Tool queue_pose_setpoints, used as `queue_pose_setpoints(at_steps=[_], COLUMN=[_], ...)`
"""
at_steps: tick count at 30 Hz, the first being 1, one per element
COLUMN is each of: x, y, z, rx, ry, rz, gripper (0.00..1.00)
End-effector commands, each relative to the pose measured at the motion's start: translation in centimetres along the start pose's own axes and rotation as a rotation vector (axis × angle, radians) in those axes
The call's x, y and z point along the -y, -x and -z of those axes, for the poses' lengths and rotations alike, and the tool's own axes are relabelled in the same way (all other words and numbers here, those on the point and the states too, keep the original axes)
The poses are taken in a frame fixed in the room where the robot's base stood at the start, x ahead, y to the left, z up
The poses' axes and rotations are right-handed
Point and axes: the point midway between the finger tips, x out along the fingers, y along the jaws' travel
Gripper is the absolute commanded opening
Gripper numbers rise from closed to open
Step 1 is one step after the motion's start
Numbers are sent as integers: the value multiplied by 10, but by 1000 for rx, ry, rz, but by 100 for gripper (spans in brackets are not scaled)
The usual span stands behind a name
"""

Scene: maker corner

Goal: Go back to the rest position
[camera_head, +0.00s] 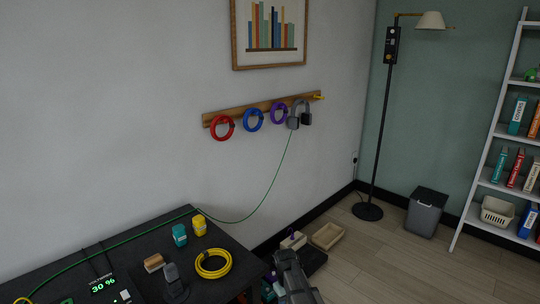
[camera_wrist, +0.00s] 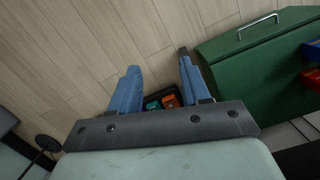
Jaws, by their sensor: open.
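My gripper (camera_wrist: 158,63) shows in the wrist view with its two blue fingers spread wide apart. Nothing is between the fingertips but a view of the floor, so it is open and empty. In the head view, a grey part of my arm shows at the bottom edge, right of the black table (camera_head: 130,246). The fingers cannot be made out clearly there.
A wall rail (camera_head: 262,108) carries red (camera_head: 222,128), blue (camera_head: 253,120) and purple (camera_head: 279,113) rings and grey headphones. A green cable (camera_head: 262,201) hangs between rail and table. A yellow coil (camera_head: 213,264) lies on the table. A green cabinet (camera_wrist: 237,55) stands beside my gripper.

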Motion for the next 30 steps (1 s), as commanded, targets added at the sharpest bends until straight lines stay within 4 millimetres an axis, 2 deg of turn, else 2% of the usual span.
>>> queue_pose_setpoints(at_steps=[1,3,12,21,30], x=[3,5,20,44,78], y=[-20,-43,-130,-199,-247], z=[-18,-35,-118,-207,-300], rx=[20,41,135,229,326], ry=[-16,-39,-137,-236,-336], rz=[10,22,71,115,158], gripper=[47,47,47,47,47])
